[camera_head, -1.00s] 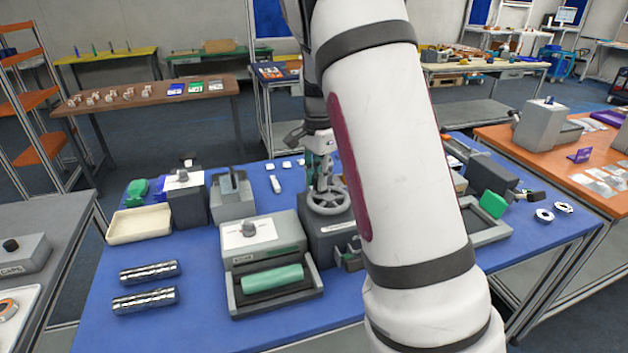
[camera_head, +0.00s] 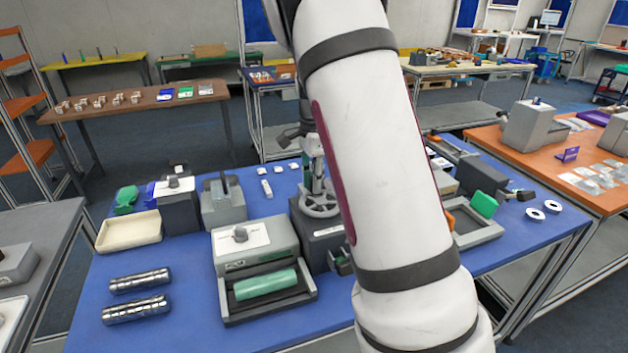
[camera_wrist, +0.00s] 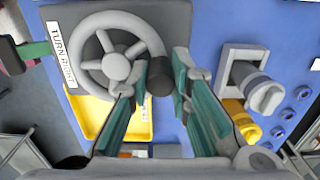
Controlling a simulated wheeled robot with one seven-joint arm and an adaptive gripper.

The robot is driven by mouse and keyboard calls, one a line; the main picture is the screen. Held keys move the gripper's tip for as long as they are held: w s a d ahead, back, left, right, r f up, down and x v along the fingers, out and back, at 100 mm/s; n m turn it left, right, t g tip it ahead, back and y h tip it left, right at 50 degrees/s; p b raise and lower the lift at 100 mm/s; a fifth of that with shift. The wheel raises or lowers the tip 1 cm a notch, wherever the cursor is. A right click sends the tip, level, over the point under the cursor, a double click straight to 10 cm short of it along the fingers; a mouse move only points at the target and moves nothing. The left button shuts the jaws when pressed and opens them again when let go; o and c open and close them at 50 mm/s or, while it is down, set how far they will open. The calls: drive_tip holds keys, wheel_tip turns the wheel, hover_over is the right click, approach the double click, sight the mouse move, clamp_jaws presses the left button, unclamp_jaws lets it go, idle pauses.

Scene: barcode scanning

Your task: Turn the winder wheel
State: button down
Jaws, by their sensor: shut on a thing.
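The winder wheel (camera_head: 320,205) is a grey spoked wheel on top of a dark grey box on the blue table, partly hidden behind my arm in the head view. In the wrist view the wheel (camera_wrist: 112,50) lies at the upper left, next to a white "TURN RIGHT" label (camera_wrist: 62,55). A dark round knob (camera_wrist: 160,76) shows at its right side. My gripper (camera_wrist: 161,70) has its two green-lined fingers on either side of this knob, shut on it. In the head view my gripper (camera_head: 314,170) hangs just above the wheel.
A grey machine with a green roller (camera_head: 266,284) stands left of the wheel. Two metallic cylinders (camera_head: 139,281) and a cream tray (camera_head: 130,232) lie further left. A grey tray (camera_head: 475,228) and a green block (camera_head: 484,204) are on the right.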

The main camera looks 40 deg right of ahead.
drive_tip(key=c, duration=1.5)
unclamp_jaws()
drive_tip(key=shift+o, duration=0.2)
wheel_tip(320, 180, up, 12)
